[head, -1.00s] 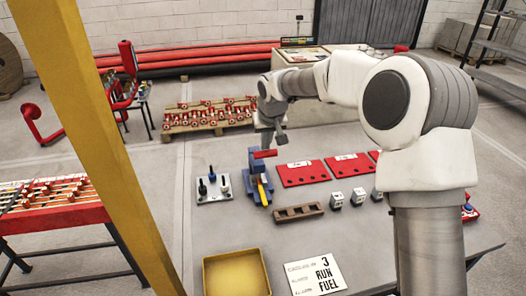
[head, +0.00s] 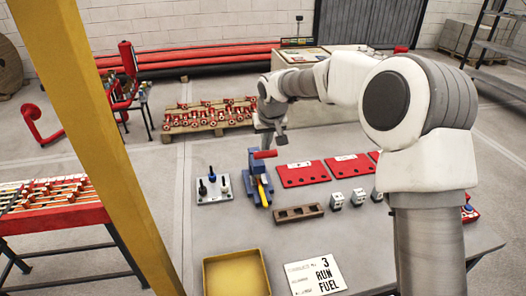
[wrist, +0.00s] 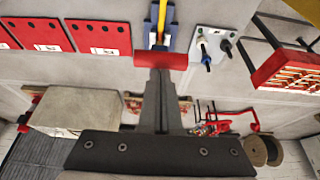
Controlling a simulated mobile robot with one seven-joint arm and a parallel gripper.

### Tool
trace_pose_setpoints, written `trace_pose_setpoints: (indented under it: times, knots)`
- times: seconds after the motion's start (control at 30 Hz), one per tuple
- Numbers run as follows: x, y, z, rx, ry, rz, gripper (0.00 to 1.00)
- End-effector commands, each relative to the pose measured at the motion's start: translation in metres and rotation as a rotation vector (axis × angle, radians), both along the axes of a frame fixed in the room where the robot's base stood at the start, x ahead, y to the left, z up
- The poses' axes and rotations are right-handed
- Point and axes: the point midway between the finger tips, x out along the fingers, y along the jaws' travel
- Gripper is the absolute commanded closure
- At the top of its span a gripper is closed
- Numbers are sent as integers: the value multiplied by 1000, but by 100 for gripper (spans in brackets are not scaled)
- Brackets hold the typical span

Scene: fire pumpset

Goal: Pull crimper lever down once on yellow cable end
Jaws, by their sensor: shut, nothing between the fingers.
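The blue crimper (head: 254,172) stands upright on the grey table, with its red lever handle (head: 265,154) at the top. The yellow cable end (head: 262,188) is at the crimper's front. In the wrist view the red lever handle (wrist: 161,61) lies crosswise at the tips of my gripper (wrist: 157,72), and the yellow cable (wrist: 162,18) shows beyond it. My gripper (head: 271,143) is shut and empty, just above and behind the lever handle in the head view. I cannot tell whether the fingers touch the handle.
A yellow tray (head: 236,274) and a sign (head: 315,274) are nearer.

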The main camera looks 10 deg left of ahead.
Motion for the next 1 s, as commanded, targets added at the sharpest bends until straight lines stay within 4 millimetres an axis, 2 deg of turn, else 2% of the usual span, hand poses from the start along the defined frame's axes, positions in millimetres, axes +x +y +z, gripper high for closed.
trace_pose_setpoints:
  times: [0.63,1.0]
  knots:
    - [0,0,-2,0,0,0,100]
    - [0,0,-20,0,1,0,100]
